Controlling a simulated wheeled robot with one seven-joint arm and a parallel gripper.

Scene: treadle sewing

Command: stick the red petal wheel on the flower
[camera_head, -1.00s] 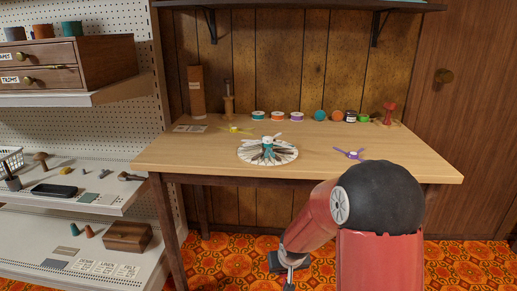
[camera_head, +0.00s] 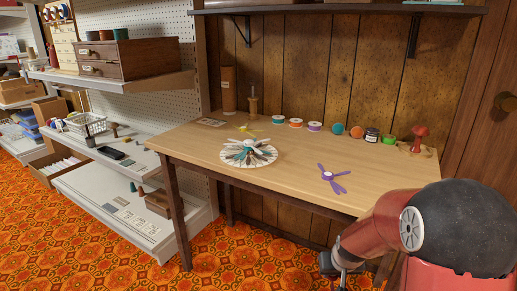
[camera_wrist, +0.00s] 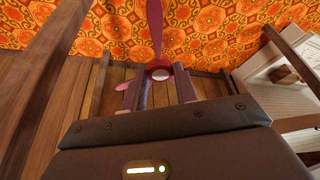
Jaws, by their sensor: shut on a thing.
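My gripper (camera_wrist: 160,92) is shut on the red petal wheel (camera_wrist: 156,30) in the wrist view. One long petal points up in the picture, another shows at the left, and a pale centre shows at the hub. In the head view my gripper hangs low beside the table's front edge; the wheel cannot be made out there. The flower (camera_head: 262,158), a white disc with white and teal petals around its middle, lies on the wooden table (camera_head: 205,150). A purple petal wheel (camera_head: 338,187) lies to its right. A yellow petal wheel (camera_head: 246,129) lies behind it.
Several thread spools (camera_head: 296,123), a dark jar (camera_head: 372,136) and a red object on a stand (camera_head: 420,137) line the table's back. A shelf unit (camera_head: 150,80) stands at the left. The table's front middle is bare. Table legs (camera_head: 176,215) stand near my gripper's level.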

